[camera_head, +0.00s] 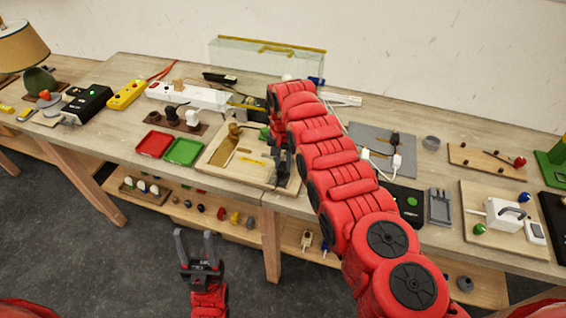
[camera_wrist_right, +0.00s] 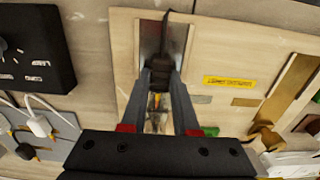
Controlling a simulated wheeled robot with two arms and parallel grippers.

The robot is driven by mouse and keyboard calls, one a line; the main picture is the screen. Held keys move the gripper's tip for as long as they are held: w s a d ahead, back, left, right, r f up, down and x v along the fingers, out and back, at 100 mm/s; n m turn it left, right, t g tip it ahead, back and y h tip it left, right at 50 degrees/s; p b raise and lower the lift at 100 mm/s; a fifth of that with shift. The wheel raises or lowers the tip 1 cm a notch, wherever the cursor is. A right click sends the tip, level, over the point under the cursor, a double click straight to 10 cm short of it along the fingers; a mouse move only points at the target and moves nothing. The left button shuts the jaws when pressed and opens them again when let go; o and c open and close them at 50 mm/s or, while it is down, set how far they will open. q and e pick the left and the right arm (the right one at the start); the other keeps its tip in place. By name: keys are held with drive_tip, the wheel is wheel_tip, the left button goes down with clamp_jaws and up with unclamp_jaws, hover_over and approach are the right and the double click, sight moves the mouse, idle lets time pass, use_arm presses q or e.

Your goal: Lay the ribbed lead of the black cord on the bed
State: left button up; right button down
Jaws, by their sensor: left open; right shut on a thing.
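My right gripper (camera_wrist_right: 162,72) is shut on the black cord (camera_wrist_right: 166,40), low over the wooden board (camera_head: 262,179). In the right wrist view the cord runs from between the fingertips along a grey metal plate (camera_wrist_right: 149,38), which looks like the bed. Coloured strands show between the fingers. I cannot tell which lead is ribbed, nor whether the cord touches the plate. In the head view my right gripper (camera_head: 281,168) is at the board's right side and my arm hides part of it. My left gripper (camera_head: 198,252) is open and empty in front of the table.
A brass-coloured piece (camera_head: 227,151) and a yellow label (camera_wrist_right: 228,82) are on the same board. Red (camera_head: 154,144) and green (camera_head: 183,152) trays lie to its left. A black box (camera_wrist_right: 30,50) and a grey mat (camera_head: 368,136) with white plugs lie to the right.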

drive_tip(key=c, duration=0.6)
unclamp_jaws()
drive_tip(key=shift+r, duration=0.1)
drive_tip(key=shift+r, duration=0.3)
wheel_tip(320, 180, up, 2)
drive_tip(key=shift+r+p, duration=0.1)
drive_tip(key=shift+p, duration=0.6)
wheel_tip(320, 180, up, 14)
drive_tip(key=shift+r+p, duration=0.15)
drive_tip(key=shift+p, duration=0.5)
